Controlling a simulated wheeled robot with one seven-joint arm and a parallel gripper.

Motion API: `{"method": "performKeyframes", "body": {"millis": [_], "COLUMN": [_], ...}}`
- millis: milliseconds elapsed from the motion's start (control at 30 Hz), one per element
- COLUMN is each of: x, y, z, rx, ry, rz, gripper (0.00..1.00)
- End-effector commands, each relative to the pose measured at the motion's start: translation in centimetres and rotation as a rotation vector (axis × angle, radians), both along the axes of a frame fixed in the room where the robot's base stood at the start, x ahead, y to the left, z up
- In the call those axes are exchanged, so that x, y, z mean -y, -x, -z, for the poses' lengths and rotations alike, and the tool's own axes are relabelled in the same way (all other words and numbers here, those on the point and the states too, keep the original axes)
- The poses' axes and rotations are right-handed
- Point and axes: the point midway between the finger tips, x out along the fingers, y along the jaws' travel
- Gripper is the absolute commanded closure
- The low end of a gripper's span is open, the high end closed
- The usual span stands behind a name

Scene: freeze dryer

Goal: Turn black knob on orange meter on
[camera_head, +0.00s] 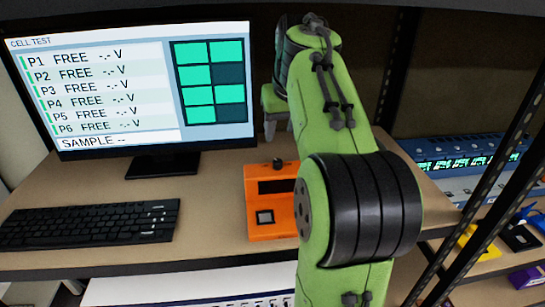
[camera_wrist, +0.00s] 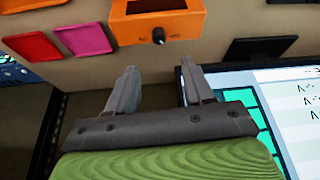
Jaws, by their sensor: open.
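The orange meter (camera_head: 285,228) stands on the bench right of the keyboard, partly hidden behind my arm. Its black knob (camera_head: 278,163) sticks up from its far end. In the wrist view the meter (camera_wrist: 190,25) is at the top, with a dark display window and the knob (camera_wrist: 158,36) between two small labels too blurred to read. The knob's setting is unclear. My gripper (camera_head: 278,128) points down, just beyond and above the knob. In the wrist view my gripper (camera_wrist: 160,68) is open and empty, its two fingers apart and not touching the knob.
A monitor (camera_head: 130,90) showing a cell test stands left on its base (camera_head: 165,163), with a keyboard (camera_head: 90,225) in front. In the wrist view the screen (camera_wrist: 285,100) is close to the right finger. Red (camera_wrist: 32,46) and pink (camera_wrist: 84,40) flat items lie left of the meter.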

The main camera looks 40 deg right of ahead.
Motion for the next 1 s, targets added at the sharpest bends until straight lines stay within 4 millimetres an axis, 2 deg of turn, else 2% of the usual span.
{"method": "performKeyframes", "body": {"millis": [300, 433, 600, 800, 867, 1000], "x": [1.3, 1.7, 1.9, 2.0, 2.0, 2.0], "y": [-2.5, -3.3, -3.7, -3.7, -3.7, -3.7], "z": [7.5, 9.5, 10.4, 10.4, 10.4, 10.3], "rx": [-0.004, -0.003, -0.001, 0.0, 0.0, -0.001], "ry": [-0.003, -0.002, 0.0, 0.0, 0.0, 0.0], "rz": [-0.001, -0.001, -0.001, -0.001, -0.001, -0.001], "gripper": [0.48, 0.48, 0.48, 0.48, 0.56, 0.77]}}
